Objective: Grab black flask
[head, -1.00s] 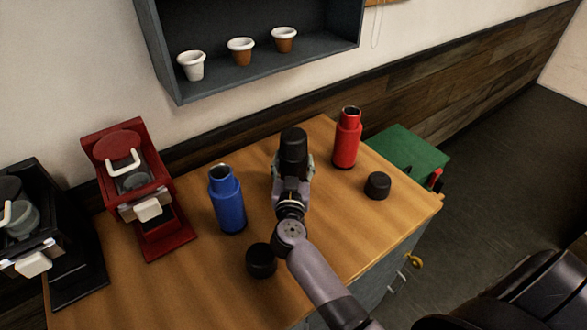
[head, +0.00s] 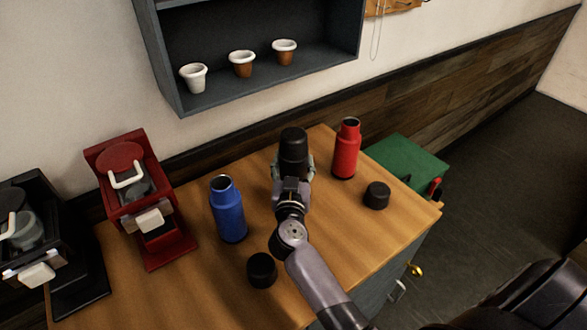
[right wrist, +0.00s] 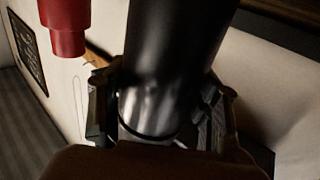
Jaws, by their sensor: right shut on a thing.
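The black flask (head: 293,148) stands upright on the wooden counter between the blue flask (head: 229,212) and the red flask (head: 346,150). My right gripper (head: 292,170) is shut around the black flask, with a finger on each side. In the right wrist view the black flask (right wrist: 175,55) fills the middle, held between the fingers (right wrist: 160,125). The red flask (right wrist: 65,25) shows at upper left there. The arm hides the flask's lower part in the head view. My left gripper is not in view.
Two black caps lie on the counter (head: 330,235), one near the front (head: 262,270), one at the right (head: 376,195). A red brewer (head: 140,200) and a black brewer (head: 35,240) stand at left. A wall shelf (head: 255,85) holds three cups. A green box (head: 405,165) is beyond the right edge.

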